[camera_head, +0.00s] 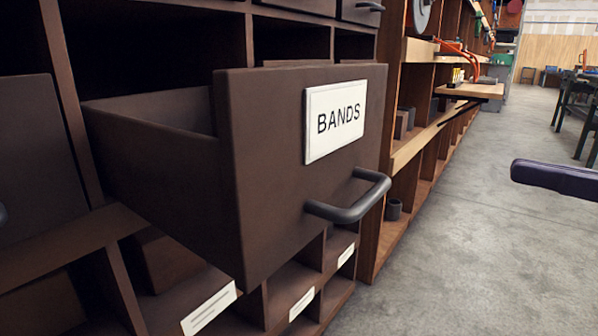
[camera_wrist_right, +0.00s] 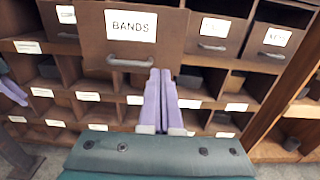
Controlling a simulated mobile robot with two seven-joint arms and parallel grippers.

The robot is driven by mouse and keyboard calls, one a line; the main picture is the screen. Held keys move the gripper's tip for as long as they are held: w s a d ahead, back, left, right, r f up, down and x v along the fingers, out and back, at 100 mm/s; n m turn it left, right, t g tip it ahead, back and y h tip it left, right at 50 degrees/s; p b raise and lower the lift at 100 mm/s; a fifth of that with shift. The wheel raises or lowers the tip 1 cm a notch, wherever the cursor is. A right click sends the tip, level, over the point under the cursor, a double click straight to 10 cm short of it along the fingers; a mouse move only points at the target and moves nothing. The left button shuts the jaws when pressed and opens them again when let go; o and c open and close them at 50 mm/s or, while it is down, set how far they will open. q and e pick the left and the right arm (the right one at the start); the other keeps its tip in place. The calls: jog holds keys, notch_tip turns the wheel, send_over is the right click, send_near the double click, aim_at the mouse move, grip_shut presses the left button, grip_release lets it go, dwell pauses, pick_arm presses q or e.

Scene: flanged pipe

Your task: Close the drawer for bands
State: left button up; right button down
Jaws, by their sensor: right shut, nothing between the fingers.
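The bands drawer (camera_head: 270,200) is pulled well out of the dark brown cabinet, its side wall and open top showing. Its front carries a white BANDS label (camera_head: 335,120) and a dark bar handle (camera_head: 350,200). My right gripper (camera_head: 518,171) is at the right in the head view, shut and empty, to the right of the handle and apart from it. In the right wrist view the shut fingertips (camera_wrist_right: 160,73) overlap the lower edge of the drawer front (camera_wrist_right: 175,50), just right of the handle (camera_wrist_right: 130,62). A purple finger-like part (camera_wrist_right: 12,92) shows at the left edge, probably my left gripper.
Other labelled drawers (camera_wrist_right: 213,35) sit beside the bands drawer, with open cubbies (camera_wrist_right: 105,110) below. A wooden shelf unit (camera_head: 400,160) with a protruding board (camera_head: 470,91) stands beyond.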

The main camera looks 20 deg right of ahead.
aim_at(366, 138)
jog(key=x, duration=1.2)
jog(key=shift+w+a+r+p, duration=0.1)
jog(key=shift+w+r+p, duration=0.05)
jog(key=shift+w+p, duration=0.2)
pick_arm(q)
jog(key=shift+a+r, duration=0.1)
jog(key=shift+r, duration=0.2)
pick_arm(e)
jog(key=shift+w+a, duration=0.4)
